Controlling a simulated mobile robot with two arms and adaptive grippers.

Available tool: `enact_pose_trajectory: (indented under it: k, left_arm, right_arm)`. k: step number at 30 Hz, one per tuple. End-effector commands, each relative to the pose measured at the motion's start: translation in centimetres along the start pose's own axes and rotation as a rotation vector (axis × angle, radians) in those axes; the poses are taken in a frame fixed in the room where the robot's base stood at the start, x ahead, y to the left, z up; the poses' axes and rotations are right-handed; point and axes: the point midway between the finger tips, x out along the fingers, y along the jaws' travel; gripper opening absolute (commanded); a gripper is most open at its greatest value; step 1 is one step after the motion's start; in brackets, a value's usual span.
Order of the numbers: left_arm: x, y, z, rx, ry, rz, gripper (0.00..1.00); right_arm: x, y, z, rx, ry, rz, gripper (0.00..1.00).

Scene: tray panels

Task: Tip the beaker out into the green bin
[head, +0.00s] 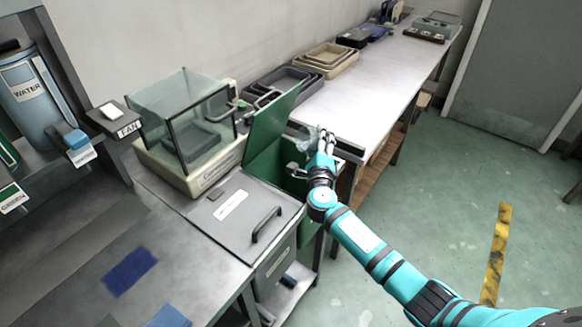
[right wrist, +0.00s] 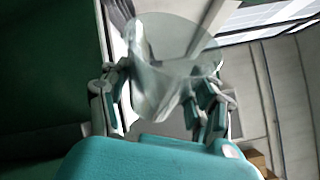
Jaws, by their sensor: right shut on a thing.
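The beaker is clear glass; it shows large in the right wrist view (right wrist: 165,85) between the fingers of my right gripper (right wrist: 160,100). In the head view my right gripper (head: 326,138) is over the right side of the green bin, with a bit of the beaker (head: 300,134) beside the fingers. The beaker's contents and exact tilt are hard to tell. The green bin (head: 290,178) has its green lid (head: 268,130) raised; its opening is partly hidden by my wrist. The green surface at the left of the wrist view is probably that lid. My left gripper is out of view.
A grey lidded bin (head: 230,222) with a black handle stands just in front of the green one. A glass-walled balance (head: 185,135) is at the left. Stacked trays (head: 328,60) line the wall. The white bench (head: 375,85) is largely clear near its front edge.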

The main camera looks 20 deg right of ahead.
Motion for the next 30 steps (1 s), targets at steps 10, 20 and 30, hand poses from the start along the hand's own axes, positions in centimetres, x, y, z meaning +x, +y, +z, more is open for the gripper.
enact_pose_trajectory:
  k: [10, 20, 30]
  left_arm:
    - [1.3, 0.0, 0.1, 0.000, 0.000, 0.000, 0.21]
    - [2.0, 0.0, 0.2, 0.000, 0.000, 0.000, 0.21]
    - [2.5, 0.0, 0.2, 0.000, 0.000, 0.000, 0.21]
  right_arm:
    - [-0.2, -0.2, 0.6, -0.085, -0.025, -0.035, 0.27]
    - [-0.4, -0.5, 1.2, -0.151, -0.041, -0.061, 0.26]
    - [-0.4, -0.6, 1.2, -0.185, -0.051, -0.075, 0.26]
